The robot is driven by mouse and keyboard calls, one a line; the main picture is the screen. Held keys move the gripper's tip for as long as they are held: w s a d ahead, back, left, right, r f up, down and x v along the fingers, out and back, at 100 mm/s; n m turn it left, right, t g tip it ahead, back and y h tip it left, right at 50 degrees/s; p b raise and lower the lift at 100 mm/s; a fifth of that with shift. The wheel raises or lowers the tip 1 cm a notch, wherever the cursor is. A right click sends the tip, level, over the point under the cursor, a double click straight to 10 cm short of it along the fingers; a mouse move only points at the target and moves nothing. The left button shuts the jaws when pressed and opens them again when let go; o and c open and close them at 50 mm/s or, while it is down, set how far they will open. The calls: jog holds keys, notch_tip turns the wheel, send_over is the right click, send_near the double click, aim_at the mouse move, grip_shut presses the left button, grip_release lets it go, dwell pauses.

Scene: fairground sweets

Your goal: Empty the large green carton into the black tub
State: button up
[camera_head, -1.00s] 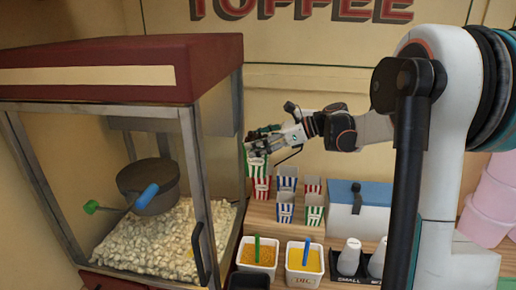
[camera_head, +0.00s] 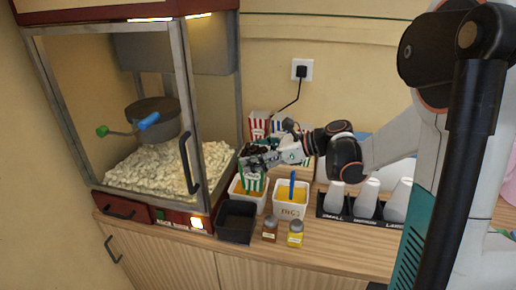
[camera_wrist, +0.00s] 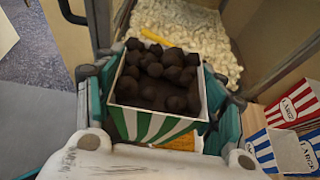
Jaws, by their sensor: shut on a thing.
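The large green carton (camera_head: 253,181) has green and white stripes and is roughly upright. My gripper (camera_head: 258,163) is shut on its sides and holds it above the counter, over the white tub with orange contents. In the wrist view the carton (camera_wrist: 170,129) sits between my gripper's fingers (camera_wrist: 160,92), full of dark brown round lumps (camera_wrist: 165,75). The black tub (camera_head: 236,220) stands on the counter in front of the popcorn machine, just left of and nearer than the carton. Its inside looks dark and empty. I cannot make it out in the wrist view.
The popcorn machine (camera_head: 187,90) stands at the left. White cups (camera_head: 366,199) stand right; striped cartons (camera_head: 259,122) behind.

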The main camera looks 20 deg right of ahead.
aim_at(244, 181)
jog(key=shift+s+a+f+b, duration=0.3)
jog(key=shift+a+f, duration=0.4)
jog(key=shift+f, duration=0.15)
jog(key=shift+s+f, duration=0.15)
jog(key=shift+s, duration=0.1)
jog(key=shift+w+a+f+b, duration=0.1)
jog(key=shift+a+f+b, duration=0.05)
jog(key=shift+f+b, duration=1.55)
jog(key=shift+n+h+p, duration=0.3)
jog(key=shift+p, duration=0.75)
jog(key=shift+a+r+n+h+p, duration=0.1)
jog(key=shift+r+n+h+p, duration=0.35)
jog(key=shift+h+p, duration=0.4)
jog(key=n+t+h+p, duration=0.1)
jog(key=n+h+p, duration=0.1)
jog(key=p, duration=0.1)
jog(key=shift+r, duration=0.2)
jog(key=a+f+n+h+b, duration=0.1)
jog(key=s+f+n+t+h+b, duration=0.1)
jog(key=h, duration=0.1)
jog(key=shift+a+f+n, duration=0.35)
jog(key=shift+a+f, duration=0.05)
jog(key=s+a+f+n+t+h+b, duration=0.1)
jog(key=a+f+n+t+h+b, duration=0.2)
jog(key=n+h+b, duration=0.3)
jog(key=f+t+b, duration=0.1)
jog(key=b, duration=0.4)
jog(key=shift+s+a+f+t, duration=0.3)
jog(key=shift+s+a+t, duration=0.05)
jog(key=shift+s+t, duration=0.05)
